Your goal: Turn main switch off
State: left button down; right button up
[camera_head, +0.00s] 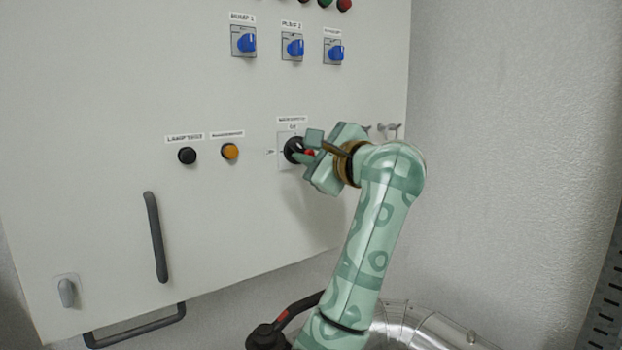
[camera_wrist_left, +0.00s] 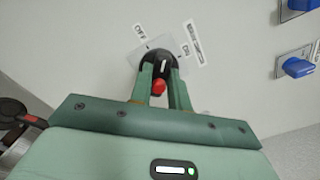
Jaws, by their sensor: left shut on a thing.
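The main switch (camera_head: 292,149) is a round black rotary switch with a red part, on a pale plate on the white cabinet front. In the left wrist view the main switch (camera_wrist_left: 158,62) shows its black body and red end between the fingers, with ON and OFF labels on the plate beside it. My left gripper (camera_head: 312,150) is shut on the main switch, with one finger on each side of its red handle. In the left wrist view my left gripper (camera_wrist_left: 164,90) hides part of the handle. My right gripper is not in view.
A black button (camera_head: 187,156) and an orange button (camera_head: 230,152) sit left of the switch. Several blue rotary switches (camera_head: 246,42) line the panel above. A dark cabinet handle (camera_head: 156,237) stands out at lower left. A bare wall (camera_head: 500,150) lies to the right.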

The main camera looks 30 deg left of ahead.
pick_arm(q)
jog(key=n+b, duration=0.4)
jog(key=shift+f+n+b, duration=0.3)
jog(key=shift+f+b, duration=0.05)
jog(key=shift+n+b, duration=1.35)
jog(key=shift+n, duration=0.45)
jog(key=shift+r, duration=0.1)
jog(key=c, duration=1.3)
grip_release()
jog(key=v, duration=1.6)
jog(key=shift+s+d, duration=0.1)
jog(key=shift+d, duration=0.05)
